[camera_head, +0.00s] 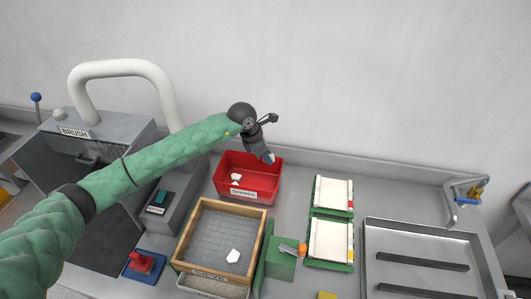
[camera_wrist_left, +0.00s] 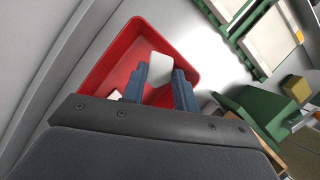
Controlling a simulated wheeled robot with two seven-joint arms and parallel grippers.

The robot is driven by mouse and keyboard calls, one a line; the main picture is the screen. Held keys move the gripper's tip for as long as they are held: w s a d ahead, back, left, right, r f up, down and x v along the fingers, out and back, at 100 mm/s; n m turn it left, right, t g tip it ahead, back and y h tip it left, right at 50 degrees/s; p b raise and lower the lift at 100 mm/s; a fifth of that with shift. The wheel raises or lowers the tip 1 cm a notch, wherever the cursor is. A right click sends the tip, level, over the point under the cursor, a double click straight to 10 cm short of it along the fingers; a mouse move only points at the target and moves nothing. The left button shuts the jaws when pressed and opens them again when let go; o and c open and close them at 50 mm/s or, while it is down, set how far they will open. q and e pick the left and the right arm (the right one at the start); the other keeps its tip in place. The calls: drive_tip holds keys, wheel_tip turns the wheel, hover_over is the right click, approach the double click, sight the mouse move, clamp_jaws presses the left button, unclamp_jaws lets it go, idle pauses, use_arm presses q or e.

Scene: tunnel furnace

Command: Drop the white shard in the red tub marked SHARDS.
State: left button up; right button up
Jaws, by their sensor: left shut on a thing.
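The red tub marked SHARDS (camera_head: 262,196) stands against the back wall, left of centre, and shows below my fingers in the left wrist view (camera_wrist_left: 93,78). My left gripper (camera_head: 268,158) is over the tub's right back part, pointing down. In the left wrist view its blue fingers (camera_wrist_left: 161,84) are shut on a white shard (camera_wrist_left: 159,66). That shard is hidden in the head view. White pieces (camera_head: 236,178) lie inside the tub at its left, and one (camera_wrist_left: 116,95) shows beside a finger. Another white shard (camera_head: 233,256) lies in the wooden-framed tray (camera_head: 262,226). My right gripper is out of view.
Two green-edged holders with white slabs (camera_head: 331,192) stand right of the tub. A green block (camera_head: 280,264) is in front. A metal tray with dark bars (camera_head: 370,255) is at right. The BRUSH machine (camera_head: 130,130) with its white pipe stands left.

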use_arm(q)
drive_tip(key=shift+f, duration=1.75)
drive_tip(key=shift+f+b, duration=0.3)
drive_tip(key=shift+f, duration=0.1)
drive_tip(key=shift+f+b, duration=2.1)
drive_tip(key=shift+f, duration=0.3)
wheel_tip(320, 180, down, 3)
drive_tip(key=shift+r+b, duration=0.2)
drive_tip(key=shift+b, duration=0.95)
drive_tip(key=shift+f, duration=0.25)
drive_tip(key=shift+f+b, duration=0.25)
drive_tip(key=shift+b, duration=0.15)
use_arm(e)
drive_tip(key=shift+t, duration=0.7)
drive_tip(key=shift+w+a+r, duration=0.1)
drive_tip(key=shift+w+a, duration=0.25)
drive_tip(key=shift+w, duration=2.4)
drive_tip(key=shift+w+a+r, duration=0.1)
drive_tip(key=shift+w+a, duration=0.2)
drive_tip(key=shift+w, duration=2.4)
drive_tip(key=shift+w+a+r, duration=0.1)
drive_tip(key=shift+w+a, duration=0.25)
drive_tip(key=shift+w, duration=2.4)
use_arm(q)
drive_tip(key=o, duration=1)
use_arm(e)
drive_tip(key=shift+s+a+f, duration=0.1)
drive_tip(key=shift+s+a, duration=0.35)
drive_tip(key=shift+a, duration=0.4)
